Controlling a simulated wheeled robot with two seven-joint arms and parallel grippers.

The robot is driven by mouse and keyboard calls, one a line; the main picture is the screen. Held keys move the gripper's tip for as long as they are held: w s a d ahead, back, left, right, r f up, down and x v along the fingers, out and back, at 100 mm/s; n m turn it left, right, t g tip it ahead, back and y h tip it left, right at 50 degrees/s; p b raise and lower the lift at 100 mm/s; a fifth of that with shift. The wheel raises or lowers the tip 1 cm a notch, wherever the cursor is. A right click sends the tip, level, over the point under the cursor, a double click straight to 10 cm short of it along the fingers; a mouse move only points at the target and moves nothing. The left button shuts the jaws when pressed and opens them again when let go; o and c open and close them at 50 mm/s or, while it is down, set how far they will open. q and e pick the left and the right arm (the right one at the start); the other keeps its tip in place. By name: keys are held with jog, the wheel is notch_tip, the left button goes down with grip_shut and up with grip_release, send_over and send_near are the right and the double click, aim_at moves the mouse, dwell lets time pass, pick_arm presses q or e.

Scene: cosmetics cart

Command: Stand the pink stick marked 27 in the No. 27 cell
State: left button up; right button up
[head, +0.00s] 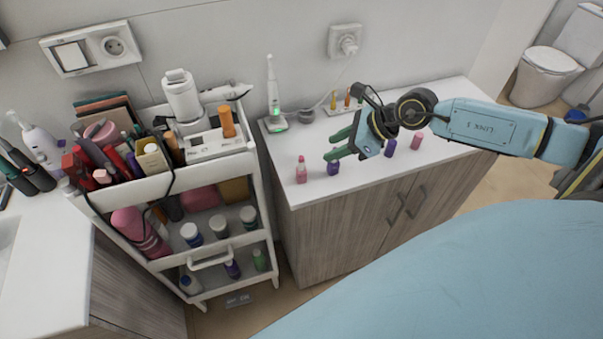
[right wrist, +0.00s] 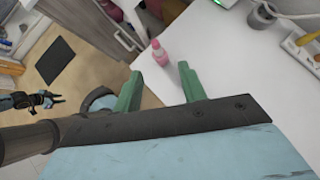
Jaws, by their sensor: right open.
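Two small pink items stand upright on the white counter: a pink bottle-shaped one (head: 301,173) at the left front and a pink cylinder (head: 416,141) further right. No number is legible on either, so I cannot tell which is marked 27. My right gripper (head: 338,144) is open and empty above the counter, right of the pink bottle-shaped item. In the right wrist view its green fingers (right wrist: 160,75) are spread, with a pink item (right wrist: 157,56) beyond the tips. No cell marked 27 is legible. What seems to be my left gripper (right wrist: 48,99) shows small and far off.
Purple items stand on the counter, one close to the right gripper (head: 333,167) and one further right (head: 390,147). A small rack (head: 343,106) with several sticks is behind. A white charging toothbrush (head: 273,90) stands at the back. A crowded white cart (head: 150,180) is left.

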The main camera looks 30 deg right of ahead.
aim_at(303, 161)
jog(key=x, duration=0.7)
jog(key=shift+w+a+f, duration=0.2)
jog(key=shift+a+f, duration=0.05)
jog(key=shift+p+x, duration=0.5)
jog(key=shift+x, duration=2.05)
jog(key=shift+s+a, duration=0.1)
jog(key=shift+a, duration=0.1)
grip_shut()
